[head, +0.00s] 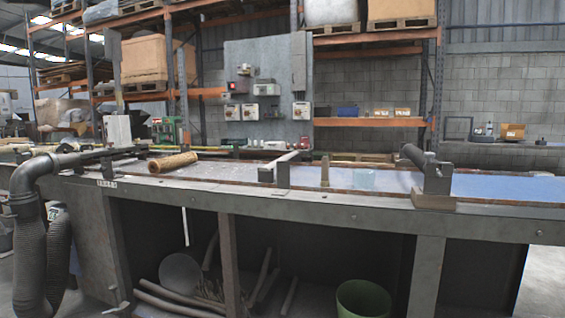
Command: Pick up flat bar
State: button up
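I cannot pick out the flat bar with certainty. A long workbench (330,209) with a grey metal front runs across the view. On its top, a narrow pale grey bar (292,158) runs back at an angle from a grey block (282,176) at the front edge; whether this is the flat bar I cannot tell. A short brown upright piece (325,170) stands just right of it. My gripper is not in view.
A tan roll (173,162) lies on the bench top at left. A dark metal fixture (432,178) stands at right. A ribbed hose (30,235) hangs at far left. Below are a green bin (363,300) and loose pipes. Shelving (375,122) stands behind.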

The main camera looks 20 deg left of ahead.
aim_at(267, 168)
jog(key=i+j, duration=0.35)
jog(key=i+j+u, duration=0.15)
jog(key=i+j, duration=0.15)
jog(key=i, duration=0.3)
jog(key=i+j, duration=0.25)
jog(key=i, duration=0.25)
jog(key=i+j+u, duration=0.1)
jog(key=i+j, duration=0.2)
jog(key=i, duration=0.15)
jog(key=i+j, duration=0.2)
jog(key=i, duration=0.3)
jog(key=i+j+u, duration=0.15)
jog(key=i, duration=0.35)
jog(key=j, duration=0.1)
